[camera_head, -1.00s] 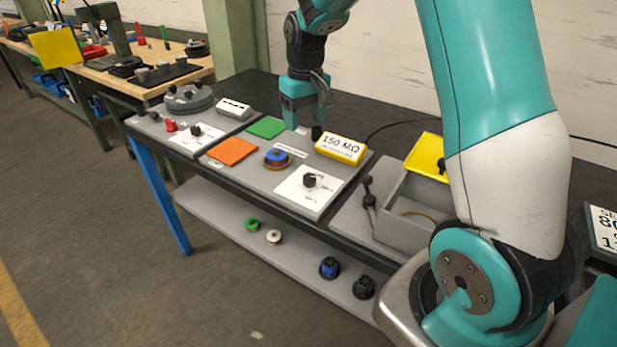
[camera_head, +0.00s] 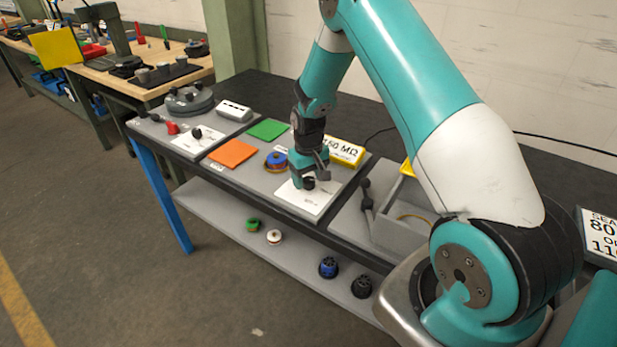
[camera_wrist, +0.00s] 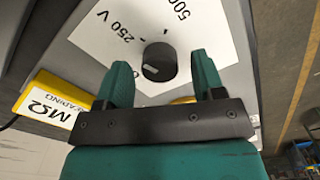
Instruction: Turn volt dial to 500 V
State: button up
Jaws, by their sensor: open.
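The volt dial is a black knob (camera_wrist: 159,62) on a white plate (camera_wrist: 100,45) marked "250 V" and "500", seen in the wrist view. The light line on the knob points toward the lower left of that picture, not at the 500 mark at the upper right. My gripper (camera_wrist: 163,72) is open, its two teal fingers on either side of the knob's near part, with gaps visible. In the head view my gripper (camera_head: 306,180) is over the white plate (camera_head: 312,205), and the knob (camera_head: 309,183) shows just below it.
The yellow "150 MΩ" display (camera_head: 347,152) stands behind the gripper. A blue and orange part (camera_head: 276,161), an orange pad (camera_head: 232,153) and a green pad (camera_head: 268,129) lie to the left. A grey box (camera_head: 400,225) is to the right.

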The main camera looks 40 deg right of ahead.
jog(key=shift+f, duration=0.55)
jog(key=c, duration=0.9)
jog(key=shift+c, duration=0.2)
